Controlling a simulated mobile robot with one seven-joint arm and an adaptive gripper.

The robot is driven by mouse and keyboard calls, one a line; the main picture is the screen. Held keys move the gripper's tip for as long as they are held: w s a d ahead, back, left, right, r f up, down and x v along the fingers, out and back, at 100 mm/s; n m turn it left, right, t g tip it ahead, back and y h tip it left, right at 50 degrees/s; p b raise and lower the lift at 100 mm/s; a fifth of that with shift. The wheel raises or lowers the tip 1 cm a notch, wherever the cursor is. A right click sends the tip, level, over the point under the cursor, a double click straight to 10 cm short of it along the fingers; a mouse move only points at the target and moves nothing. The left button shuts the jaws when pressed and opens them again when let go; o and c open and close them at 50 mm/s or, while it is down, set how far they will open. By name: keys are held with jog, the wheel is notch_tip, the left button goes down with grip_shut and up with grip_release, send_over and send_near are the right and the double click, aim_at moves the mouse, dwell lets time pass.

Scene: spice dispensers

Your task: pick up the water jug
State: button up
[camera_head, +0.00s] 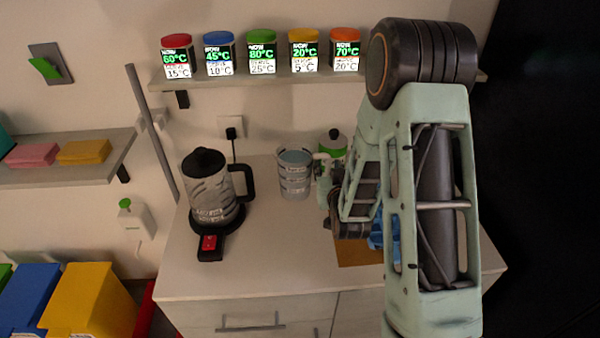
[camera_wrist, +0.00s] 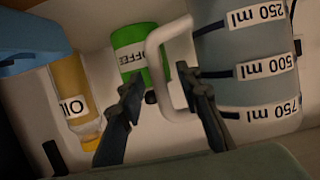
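The water jug (camera_head: 295,175) is a grey-blue measuring jug standing upright on the counter, right of the kettle, in the head view. In the wrist view the jug (camera_wrist: 243,65) fills the upper right, with 250, 500 and 750 ml labels. Its white loop handle (camera_wrist: 155,60) points left. My gripper (camera_wrist: 161,80) is open, with the handle's outer bar between its two dark fingertips in the picture. The right finger overlaps the handle's opening; I cannot tell whether either finger touches it. In the head view my arm hides most of the gripper.
A black-lidded kettle (camera_head: 212,190) stands left of the jug. A green coffee container (camera_wrist: 137,55) and an oil bottle (camera_wrist: 75,90) are close by in the wrist view. A shelf (camera_head: 215,80) with several spice dispensers hangs above.

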jog(key=shift+w, duration=0.2)
grip_shut()
dwell(0.3)
jog(key=shift+r, duration=0.1)
